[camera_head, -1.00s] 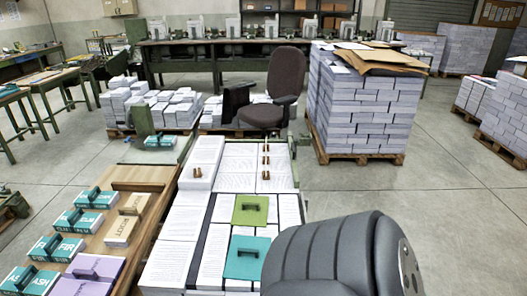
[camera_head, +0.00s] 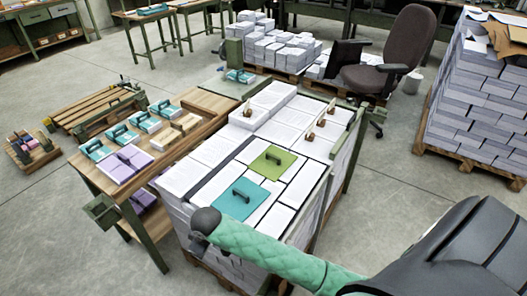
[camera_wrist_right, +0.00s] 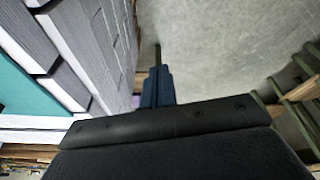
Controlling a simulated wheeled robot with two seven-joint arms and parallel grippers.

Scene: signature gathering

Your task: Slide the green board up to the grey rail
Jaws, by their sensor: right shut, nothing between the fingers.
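The green board (camera_head: 273,163), a flat square with a small dark handle, lies on the paper stacks in the head view. A teal board (camera_head: 241,197) with a similar handle lies just left of and nearer than it. A long dark grey strip (camera_head: 221,169) runs across the stacks left of both boards; I cannot be sure it is the rail. The green board is apart from this strip. My right gripper (camera_wrist_right: 157,86) is shut and empty in the right wrist view, beside the stacks; the teal board (camera_wrist_right: 25,85) shows at left there. My left gripper is not in view.
My padded right arm crosses the near right of the head view. Wooden blocks (camera_head: 309,135) stand on the far stacks. A chair (camera_head: 394,60) stands behind.

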